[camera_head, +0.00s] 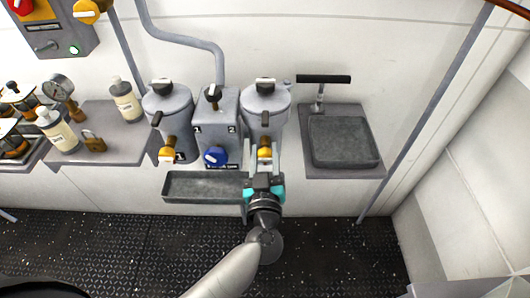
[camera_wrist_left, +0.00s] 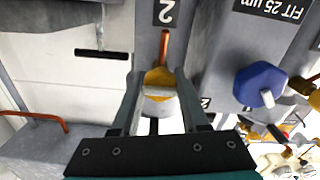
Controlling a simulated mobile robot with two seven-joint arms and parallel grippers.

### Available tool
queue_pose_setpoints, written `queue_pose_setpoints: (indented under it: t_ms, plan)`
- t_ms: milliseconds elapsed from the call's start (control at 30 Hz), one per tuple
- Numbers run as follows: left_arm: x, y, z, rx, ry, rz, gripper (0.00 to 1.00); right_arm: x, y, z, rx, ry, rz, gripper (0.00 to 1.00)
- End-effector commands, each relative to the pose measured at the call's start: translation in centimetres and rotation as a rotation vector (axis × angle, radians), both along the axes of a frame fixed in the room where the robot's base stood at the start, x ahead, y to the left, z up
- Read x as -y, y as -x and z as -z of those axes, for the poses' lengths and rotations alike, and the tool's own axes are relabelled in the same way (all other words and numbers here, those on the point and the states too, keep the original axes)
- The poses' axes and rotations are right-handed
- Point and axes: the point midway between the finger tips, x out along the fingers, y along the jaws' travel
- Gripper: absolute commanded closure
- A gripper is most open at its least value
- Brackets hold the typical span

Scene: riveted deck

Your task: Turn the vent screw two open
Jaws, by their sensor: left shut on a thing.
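Two grey canisters stand on the wall either side of a grey middle block (camera_head: 212,112) marked 1 and 2. The right canister (camera_head: 265,108) has a yellow knob (camera_head: 264,154) low on its front. The left canister (camera_head: 167,108) has a similar yellow knob (camera_head: 168,153). My right gripper is not in view.
A blue knob (camera_head: 215,156) sits between the canisters, close left of my gripper. A shallow grey tray (camera_head: 190,187) lies below. A grey sink (camera_head: 343,140) is at the right, and a shelf (camera_head: 105,150) with bottles and a padlock at the left.

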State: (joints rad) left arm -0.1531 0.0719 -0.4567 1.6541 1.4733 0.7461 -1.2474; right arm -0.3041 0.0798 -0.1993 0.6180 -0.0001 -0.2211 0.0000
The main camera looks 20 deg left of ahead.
Motion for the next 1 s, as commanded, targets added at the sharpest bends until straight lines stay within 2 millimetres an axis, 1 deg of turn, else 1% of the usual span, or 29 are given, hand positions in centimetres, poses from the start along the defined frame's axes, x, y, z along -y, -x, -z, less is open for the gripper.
queue_pose_setpoints:
  t_ms: [33,200,467,667,867,1000]
  plan:
    - [0.0,0.0,0.0,0.000,0.000,0.000,0.82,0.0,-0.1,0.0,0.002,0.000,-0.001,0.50]
    - [0.0,0.0,0.0,0.000,0.000,0.000,1.00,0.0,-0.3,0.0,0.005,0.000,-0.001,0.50]
    - [0.0,0.0,0.0,0.001,0.006,0.000,1.00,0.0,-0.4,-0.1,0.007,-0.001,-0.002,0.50]
    - [0.0,0.0,0.0,0.015,0.060,-0.002,1.00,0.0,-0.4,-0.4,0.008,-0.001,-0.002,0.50]
    - [0.0,0.1,0.0,0.048,0.186,0.000,1.00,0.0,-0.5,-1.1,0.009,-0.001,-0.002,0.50]
    - [0.0,0.1,0.0,0.084,0.306,0.000,1.00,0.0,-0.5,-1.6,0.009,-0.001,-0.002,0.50]
